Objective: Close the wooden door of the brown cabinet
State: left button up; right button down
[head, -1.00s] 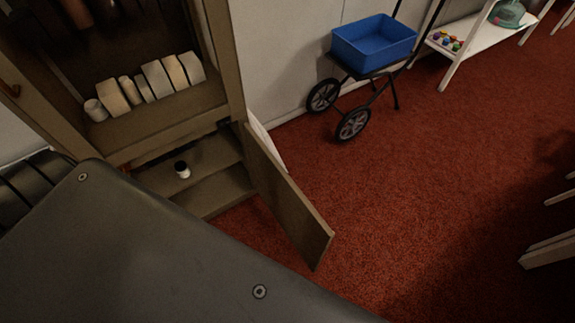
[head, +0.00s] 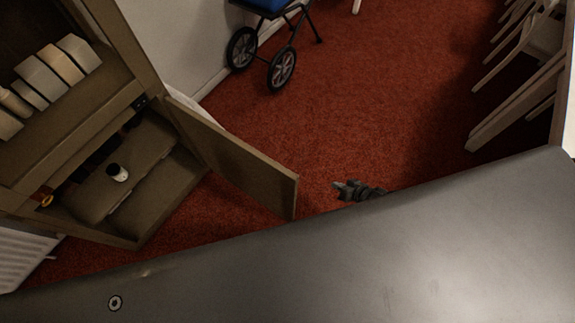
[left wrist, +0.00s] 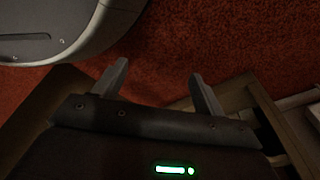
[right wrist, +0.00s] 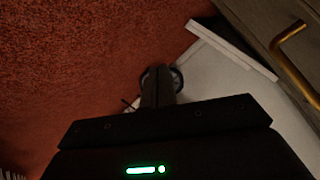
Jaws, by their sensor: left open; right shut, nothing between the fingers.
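The brown cabinet (head: 75,141) stands at the left in the head view. Its low wooden door (head: 240,165) is swung open over the red carpet, showing the lower compartment. My right gripper (head: 345,188) is shut and empty, just right of the door's free edge and apart from it. The right wrist view shows its closed fingers (right wrist: 160,72) and, at the upper right, a wooden face with a brass handle (right wrist: 290,38), seemingly the door's outer side. My left gripper (left wrist: 159,68) is open and empty in the left wrist view; it is out of the head view.
A small jar (head: 117,172) stands in the lower compartment. Pale book-like items (head: 62,65) sit on the shelf above. A wheeled cart (head: 282,68) with a blue bin (head: 262,4) stands by the wall. White chairs (head: 520,85) line the right. Carpet between is free.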

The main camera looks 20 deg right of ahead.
aim_at(274, 163)
pick_arm(q)
jog(key=w+d+r+t+b, duration=0.1)
jog(key=w+d+r+b, duration=0.1)
jog(key=w+r+b, duration=0.5)
pick_arm(e)
jog(key=w+a+r+y, duration=0.4)
jog(key=w+r+y, duration=0.4)
jog(key=w+r, duration=0.5)
jog(key=s+a+r+g+y+b, duration=0.2)
jog(key=s+r+g+y+b, duration=0.4)
jog(key=r, duration=0.7)
pick_arm(q)
notch_tip(274, 163, up, 13)
jog(key=t+p, duration=0.1)
jog(key=p, duration=0.1)
jog(key=shift+s+a+r, duration=0.15)
jog(key=shift+s+r, duration=0.05)
jog(key=shift+s, duration=0.25)
pick_arm(e)
jog(key=shift+g+h, duration=0.4)
jog(key=shift+g, duration=0.1)
jog(key=shift+s+a+f, duration=0.1)
jog(key=shift+s+a, duration=0.45)
jog(key=shift+a, duration=1.6)
jog(key=shift+s+a+r, duration=0.1)
jog(key=shift+s+a, duration=0.5)
jog(key=shift+a, duration=1.5)
jog(key=shift+s+a+f, duration=0.1)
jog(key=shift+s+a, duration=0.45)
jog(key=shift+a, duration=1.6)
